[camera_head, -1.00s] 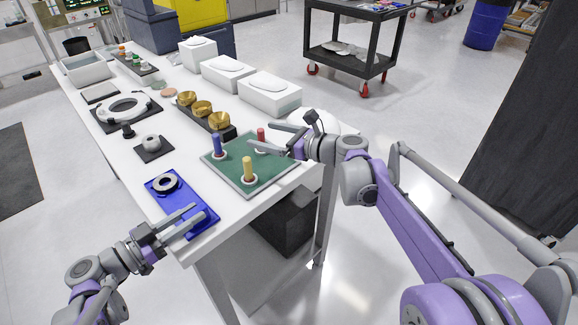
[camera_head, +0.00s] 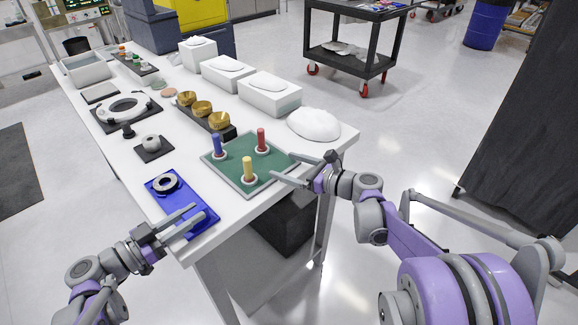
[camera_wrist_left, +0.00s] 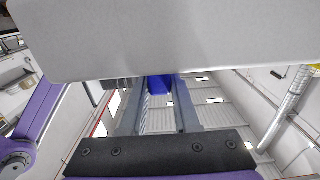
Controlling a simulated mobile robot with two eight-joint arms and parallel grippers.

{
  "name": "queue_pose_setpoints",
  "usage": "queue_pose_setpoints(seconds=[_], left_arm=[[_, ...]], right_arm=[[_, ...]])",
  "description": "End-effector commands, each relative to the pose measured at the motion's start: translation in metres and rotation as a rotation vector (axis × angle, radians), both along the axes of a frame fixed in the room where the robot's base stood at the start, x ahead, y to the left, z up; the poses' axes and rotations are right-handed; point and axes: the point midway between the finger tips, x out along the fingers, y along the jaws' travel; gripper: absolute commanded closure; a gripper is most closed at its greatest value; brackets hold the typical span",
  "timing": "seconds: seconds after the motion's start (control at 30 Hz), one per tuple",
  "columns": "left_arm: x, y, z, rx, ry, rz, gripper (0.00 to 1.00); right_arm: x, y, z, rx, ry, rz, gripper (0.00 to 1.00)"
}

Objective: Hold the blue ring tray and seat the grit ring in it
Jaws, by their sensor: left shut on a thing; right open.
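The blue ring tray (camera_head: 207,222) lies at the near left edge of the white table. A grey ring (camera_head: 166,182) sits on its far end; I cannot tell whether it is fully seated. My left gripper (camera_head: 188,220) is shut on the tray's near end. A bit of the tray (camera_wrist_left: 158,85) shows between the fingers in the left wrist view. My right gripper (camera_head: 284,168) is open and empty at the right corner of the green board (camera_head: 222,168). Blue (camera_head: 217,145), yellow (camera_head: 247,169) and red (camera_head: 261,139) pegs stand on the board, with pale rings at their bases.
A white mound (camera_head: 314,125) lies at the table's right end. A row of brass cups (camera_head: 202,109) and white boxes (camera_head: 270,93) stand behind the board. A small grey ring-like part (camera_head: 151,142) rests on a dark pad.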

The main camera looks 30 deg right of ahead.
Motion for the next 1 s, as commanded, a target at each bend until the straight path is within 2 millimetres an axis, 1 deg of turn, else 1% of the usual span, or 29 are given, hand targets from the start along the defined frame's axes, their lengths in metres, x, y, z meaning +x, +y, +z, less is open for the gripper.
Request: queue_pose_setpoints(seconds=[0.27,0.3,0.37,0.4,0.47,0.77,0.87,1.0], left_arm=[[0.000,0.000,0.000,0.000,0.000,0.000,1.00],[0.000,0.000,0.000,0.000,0.000,0.000,0.63],[0.000,0.000,0.000,0.000,0.000,0.000,0.53],[0.000,0.000,0.000,0.000,0.000,0.000,0.45],[0.000,0.000,0.000,0.000,0.000,0.000,0.36],[0.000,0.001,0.000,0.000,0.000,0.001,0.36],[-0.002,0.008,0.000,0.000,0.000,0.002,0.36],[-0.009,0.031,0.000,0.001,0.000,0.005,0.36]], right_arm=[[-0.001,0.000,0.001,0.000,0.000,0.000,0.00],[-0.001,0.000,0.001,0.000,0.000,0.000,0.00],[-0.001,0.000,0.001,0.000,0.000,0.000,0.00],[-0.001,0.000,0.001,0.000,0.000,0.000,0.00],[-0.001,0.000,0.001,0.000,0.000,0.000,0.00],[-0.001,0.000,0.001,0.000,0.000,0.000,0.00],[-0.001,0.000,0.001,0.000,0.000,0.000,0.00],[-0.001,0.000,0.001,0.000,0.000,0.000,0.00]])
